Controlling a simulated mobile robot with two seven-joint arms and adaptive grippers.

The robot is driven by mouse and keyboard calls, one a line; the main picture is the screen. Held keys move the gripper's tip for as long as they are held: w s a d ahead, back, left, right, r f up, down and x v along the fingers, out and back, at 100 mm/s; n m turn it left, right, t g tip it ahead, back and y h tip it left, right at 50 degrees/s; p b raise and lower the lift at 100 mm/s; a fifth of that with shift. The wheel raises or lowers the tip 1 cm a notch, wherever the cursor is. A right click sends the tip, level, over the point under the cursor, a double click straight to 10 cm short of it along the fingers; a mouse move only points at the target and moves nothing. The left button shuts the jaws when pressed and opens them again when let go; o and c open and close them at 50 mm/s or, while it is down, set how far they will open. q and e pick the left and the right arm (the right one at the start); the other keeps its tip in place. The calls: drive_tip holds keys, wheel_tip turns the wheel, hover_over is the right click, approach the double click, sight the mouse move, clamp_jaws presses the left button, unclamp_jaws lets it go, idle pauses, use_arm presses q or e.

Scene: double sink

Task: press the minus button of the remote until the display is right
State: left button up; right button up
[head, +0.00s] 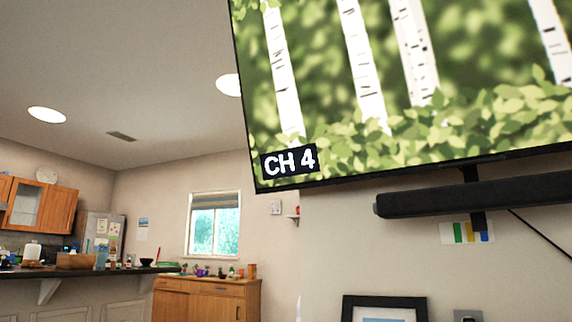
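The display (410,80) is a large wall screen at the upper right of the head view, cut off by the top and right edges. It shows white birch trunks and green leaves. A black label (289,162) in its lower left corner reads "CH 4" in white. The remote and its minus button are not in view. Neither of my grippers is in view.
A black soundbar (470,194) hangs below the screen, with a dark picture frame (384,308) lower down. At the left are a counter (80,271) with several items, a wooden cabinet (205,298), a fridge (100,228) and a window (214,225).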

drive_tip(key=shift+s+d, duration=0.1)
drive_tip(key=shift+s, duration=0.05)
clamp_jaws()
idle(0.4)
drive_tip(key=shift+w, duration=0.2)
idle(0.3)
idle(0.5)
